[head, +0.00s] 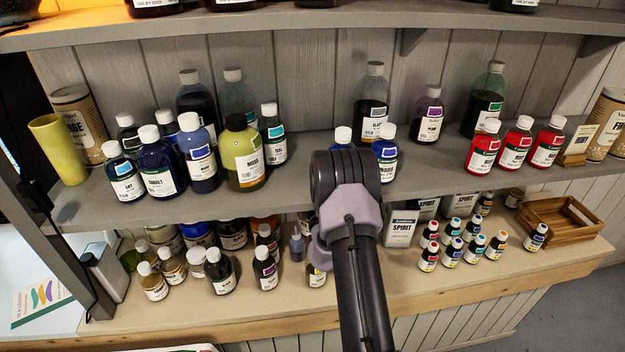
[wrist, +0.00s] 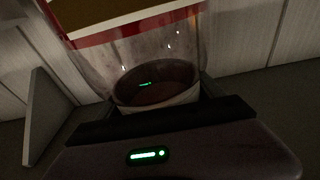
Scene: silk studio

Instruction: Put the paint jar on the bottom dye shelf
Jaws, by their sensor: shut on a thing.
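In the wrist view, my gripper (wrist: 165,118) is shut on the paint jar (wrist: 140,48). The jar is clear-walled, with a red and yellowish label band and a dark round end with a pale rim close to the gripper. In the head view my arm reaches to the shelves and its dark wrist hides most of the gripper and the jar there; I cannot tell the jar apart from the bottles behind. The bottom dye shelf (head: 330,308) is a pale board with bottles on both sides of my arm.
The middle shelf (head: 300,190) above holds blue, green, dark and red bottles. On the bottom shelf, small bottles (head: 475,245) and a wooden crate (head: 558,220) stand right, and brown and dark bottles (head: 220,270) left. The front strip of the bottom shelf is bare.

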